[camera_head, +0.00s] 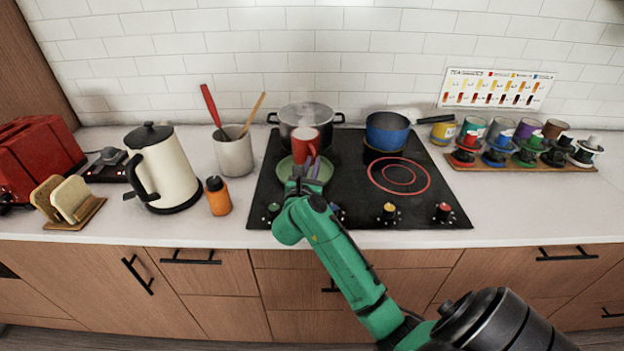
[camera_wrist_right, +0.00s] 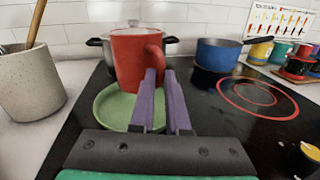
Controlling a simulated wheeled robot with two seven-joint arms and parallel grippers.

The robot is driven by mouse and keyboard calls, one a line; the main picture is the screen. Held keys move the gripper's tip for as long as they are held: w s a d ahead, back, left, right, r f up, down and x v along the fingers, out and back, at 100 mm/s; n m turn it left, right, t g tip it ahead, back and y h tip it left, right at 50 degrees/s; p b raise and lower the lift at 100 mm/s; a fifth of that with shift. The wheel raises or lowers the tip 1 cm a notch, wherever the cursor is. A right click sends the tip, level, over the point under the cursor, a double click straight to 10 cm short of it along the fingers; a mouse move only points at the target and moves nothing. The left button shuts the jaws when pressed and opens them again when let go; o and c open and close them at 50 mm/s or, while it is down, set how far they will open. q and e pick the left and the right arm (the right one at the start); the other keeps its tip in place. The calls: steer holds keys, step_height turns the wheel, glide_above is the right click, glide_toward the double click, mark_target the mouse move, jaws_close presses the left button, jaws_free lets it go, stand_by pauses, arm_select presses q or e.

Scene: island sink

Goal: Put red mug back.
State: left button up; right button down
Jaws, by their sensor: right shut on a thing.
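The red mug (camera_head: 304,140) is upright over the green plate on the left part of the cooktop, in front of the steel pot. It also shows in the right wrist view (camera_wrist_right: 130,62), with its handle on the right side toward me. My right gripper (camera_head: 304,171) is shut on the mug's handle with its purple fingers (camera_wrist_right: 162,88). The green plate (camera_head: 324,172) is partly hidden behind the gripper and mug. I cannot tell whether the mug's base touches the plate. My left gripper is not in view.
A steel pot (camera_head: 283,117) and a blue saucepan (camera_head: 388,131) stand on the black cooktop (camera_head: 345,165). Left are a utensil crock (camera_head: 234,156), an orange bottle (camera_head: 218,197), a kettle (camera_head: 168,170) and a red toaster (camera_head: 38,152). Right, several cans stand behind a wooden rack (camera_head: 520,165).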

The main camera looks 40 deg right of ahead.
step_height(320, 180, down, 5)
steer(key=shift+r, duration=0.1)
steer(key=c, duration=0.9)
jaws_free()
steer(key=shift+s+a, duration=0.2)
steer(key=shift+a, duration=0.05)
steer(key=b+v, duration=0.1)
steer(key=v, duration=0.4)
steer(key=b+v, duration=0.2)
steer(key=v, duration=0.3)
steer(key=shift+s+a+f, duration=0.2)
steer(key=shift+s+a, duration=0.1)
steer(key=shift+s+a+r, duration=0.15)
steer(key=shift+s+a, duration=0.1)
